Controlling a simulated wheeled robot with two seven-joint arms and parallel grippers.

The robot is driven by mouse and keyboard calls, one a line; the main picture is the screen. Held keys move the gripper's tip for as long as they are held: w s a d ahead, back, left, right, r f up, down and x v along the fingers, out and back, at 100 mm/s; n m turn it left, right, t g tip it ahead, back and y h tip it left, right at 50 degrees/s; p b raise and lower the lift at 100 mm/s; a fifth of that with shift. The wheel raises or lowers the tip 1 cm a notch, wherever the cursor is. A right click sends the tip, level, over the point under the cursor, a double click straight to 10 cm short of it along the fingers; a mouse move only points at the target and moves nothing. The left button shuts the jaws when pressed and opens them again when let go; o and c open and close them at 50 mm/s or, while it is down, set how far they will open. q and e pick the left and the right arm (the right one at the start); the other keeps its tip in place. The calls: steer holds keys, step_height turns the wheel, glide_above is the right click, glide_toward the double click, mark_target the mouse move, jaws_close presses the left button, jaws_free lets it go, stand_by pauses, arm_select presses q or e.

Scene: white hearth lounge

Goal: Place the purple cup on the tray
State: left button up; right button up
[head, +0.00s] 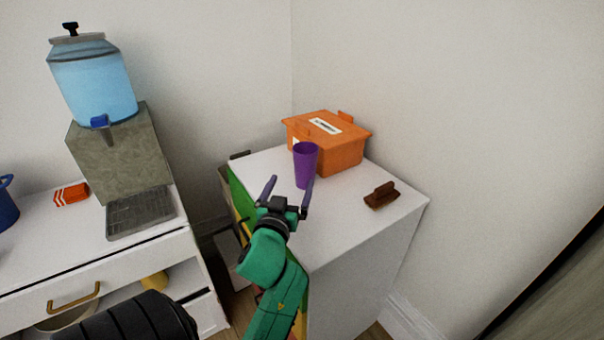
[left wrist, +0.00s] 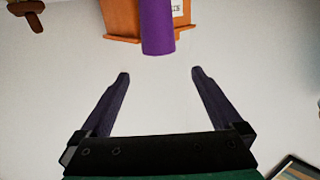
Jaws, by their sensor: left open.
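The purple cup (head: 305,163) stands upright on the white cabinet top, in front of the orange box. It also shows at the top of the left wrist view (left wrist: 157,27), just beyond the fingertips. My left gripper (head: 289,182) is open and empty, with its fingers pointing toward the cup. In the left wrist view the left gripper (left wrist: 160,75) has a clear gap between its fingers, and the cup lies ahead of that gap. A grey tray (head: 141,214) lies on the white counter at the left, below the water dispenser. My right gripper is not in view.
The orange lidded box (head: 340,153) stands behind the cup. A brown object (head: 381,195) lies on the right of the white cabinet top (head: 345,225). A water dispenser (head: 94,85) on a stone-like stand (head: 123,155) rises behind the tray. A gap separates cabinet and counter.

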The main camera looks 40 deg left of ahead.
arm_select(q)
steer(key=x, duration=0.5)
steer(key=p+x, duration=0.1)
steer(key=x, duration=0.4)
steer(key=p+x, duration=0.1)
steer(key=x, duration=0.4)
steer(key=shift+w+d+f, duration=0.1)
steer(key=shift+d+f, duration=0.05)
steer(key=shift+f, duration=0.2)
steer(key=shift+w+f, duration=0.1)
steer(key=shift+w, duration=0.1)
steer(key=shift+c, duration=0.3)
steer(key=shift+s, duration=0.1)
jaws_close()
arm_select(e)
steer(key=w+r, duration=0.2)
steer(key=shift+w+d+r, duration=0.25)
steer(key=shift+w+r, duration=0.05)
arm_select(q)
step_height(320, 180, up, 20)
steer(key=p, duration=0.3)
glide_above(303, 158)
steer(key=w, duration=0.2)
steer(key=shift+s+a, duration=0.15)
steer(key=shift+a, duration=0.25)
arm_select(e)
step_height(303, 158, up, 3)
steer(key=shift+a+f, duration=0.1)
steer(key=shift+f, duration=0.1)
